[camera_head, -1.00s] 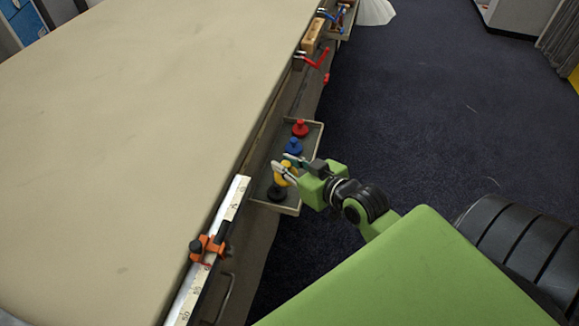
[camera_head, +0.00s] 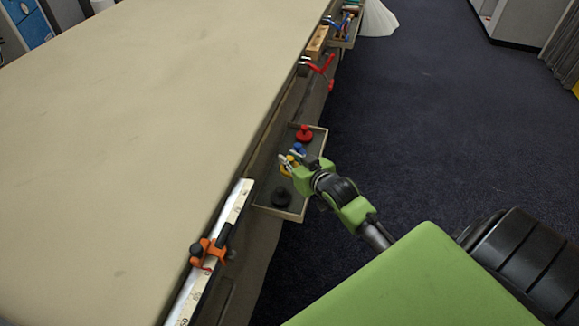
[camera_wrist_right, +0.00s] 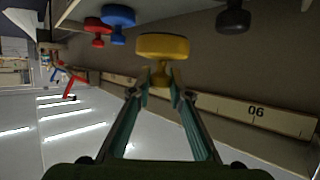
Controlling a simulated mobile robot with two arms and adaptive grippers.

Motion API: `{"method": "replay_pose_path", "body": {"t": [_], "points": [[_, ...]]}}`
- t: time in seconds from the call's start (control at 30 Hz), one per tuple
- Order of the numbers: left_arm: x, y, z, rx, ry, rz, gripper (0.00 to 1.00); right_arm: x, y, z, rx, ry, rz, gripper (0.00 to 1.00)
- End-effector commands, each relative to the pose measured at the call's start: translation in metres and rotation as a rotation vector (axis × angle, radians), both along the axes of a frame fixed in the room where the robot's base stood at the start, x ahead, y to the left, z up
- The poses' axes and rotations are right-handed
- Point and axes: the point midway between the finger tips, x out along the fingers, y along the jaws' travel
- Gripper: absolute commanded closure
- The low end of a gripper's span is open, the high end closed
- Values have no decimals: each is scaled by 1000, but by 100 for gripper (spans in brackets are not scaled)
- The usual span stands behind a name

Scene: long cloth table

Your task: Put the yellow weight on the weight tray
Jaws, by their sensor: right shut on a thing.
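The yellow weight (camera_head: 286,168) is in my right gripper (camera_head: 288,160), over the middle of the weight tray (camera_head: 316,160) at the table's side. The right wrist view shows the yellow weight (camera_wrist_right: 162,46) large, with its narrow knob between my fingertips (camera_wrist_right: 160,85). A red weight (camera_head: 304,133) and a blue weight (camera_head: 298,148) stand on the tray's far part. A black weight (camera_head: 281,197) stands at its near end. Whether the yellow weight touches the tray is unclear. My left gripper is out of view.
The long cloth table (camera_head: 140,120) fills the left. A white ruler (camera_head: 225,222) with an orange clamp (camera_head: 208,248) runs along its near edge. Red-handled tools (camera_head: 320,68) and a wooden block (camera_head: 317,42) are farther along. Dark floor is free at right.

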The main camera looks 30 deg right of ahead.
Motion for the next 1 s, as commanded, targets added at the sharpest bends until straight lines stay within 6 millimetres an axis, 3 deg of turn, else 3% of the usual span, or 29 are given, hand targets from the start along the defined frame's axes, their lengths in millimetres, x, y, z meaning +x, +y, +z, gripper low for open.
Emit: {"method": "replay_pose_path", "body": {"t": [0.2, 0.37, 0.6, 0.97, 1.0], "points": [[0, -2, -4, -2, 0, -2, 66, 18, -9, -19, -2, -8, 0, 100], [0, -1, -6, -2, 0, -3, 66, 24, -13, -27, -1, -8, -1, 100], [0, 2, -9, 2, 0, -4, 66, 25, -13, -57, -1, -8, 0, 100], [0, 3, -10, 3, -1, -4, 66, 24, -13, -60, -2, -9, 0, 100], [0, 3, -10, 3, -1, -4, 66, 23, -12, -62, 0, -4, 0, 77]]}}
